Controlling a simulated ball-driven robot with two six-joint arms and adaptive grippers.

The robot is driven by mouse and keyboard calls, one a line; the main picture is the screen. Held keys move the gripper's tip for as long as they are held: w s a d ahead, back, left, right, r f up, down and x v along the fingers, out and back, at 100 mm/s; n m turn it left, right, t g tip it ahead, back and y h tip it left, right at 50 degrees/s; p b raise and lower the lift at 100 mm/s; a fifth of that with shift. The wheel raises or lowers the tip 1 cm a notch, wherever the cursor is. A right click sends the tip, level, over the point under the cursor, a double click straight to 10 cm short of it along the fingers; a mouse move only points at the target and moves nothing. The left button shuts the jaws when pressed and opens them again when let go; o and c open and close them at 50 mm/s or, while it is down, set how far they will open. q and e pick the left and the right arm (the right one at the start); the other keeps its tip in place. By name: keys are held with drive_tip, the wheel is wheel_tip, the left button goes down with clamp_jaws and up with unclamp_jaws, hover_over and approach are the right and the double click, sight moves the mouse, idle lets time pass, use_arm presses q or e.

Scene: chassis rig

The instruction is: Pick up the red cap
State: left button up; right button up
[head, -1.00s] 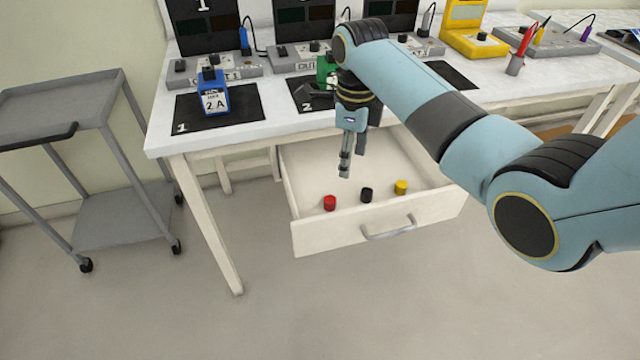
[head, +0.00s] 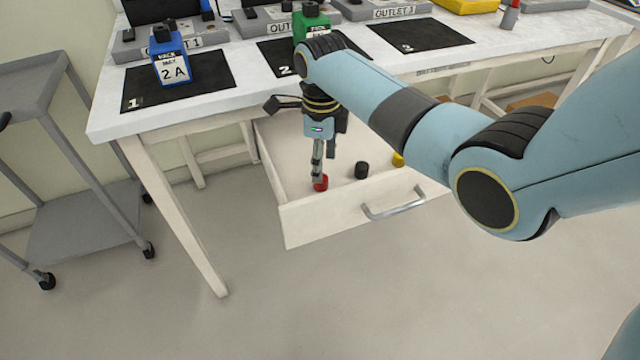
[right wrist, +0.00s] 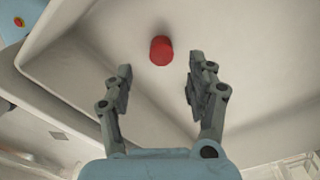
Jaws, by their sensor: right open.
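The red cap (head: 321,183) stands in the open drawer (head: 335,218), near its front left part. In the right wrist view the red cap (right wrist: 161,50) lies ahead of the fingertips, centred a little left of the middle of the gap. My right gripper (head: 317,176) points down into the drawer, just above or beside the cap; its fingers hide part of the cap in the head view. In the right wrist view my right gripper (right wrist: 158,80) is open, with nothing between its fingers. My left gripper is not in view.
A black cap (head: 361,170) and a yellow cap (head: 398,159) stand to the right in the drawer; my arm partly covers the yellow one. The drawer's front wall has a handle (head: 393,205). The table (head: 110,118) holds a blue pack (head: 171,62). A grey cart (head: 85,215) stands left.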

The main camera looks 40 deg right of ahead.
drive_tip(key=shift+f, duration=0.35)
wheel_tip(320, 180, down, 5)
drive_tip(key=shift+w+b, duration=0.1)
drive_tip(key=shift+b, duration=0.85)
drive_tip(key=c, duration=0.8)
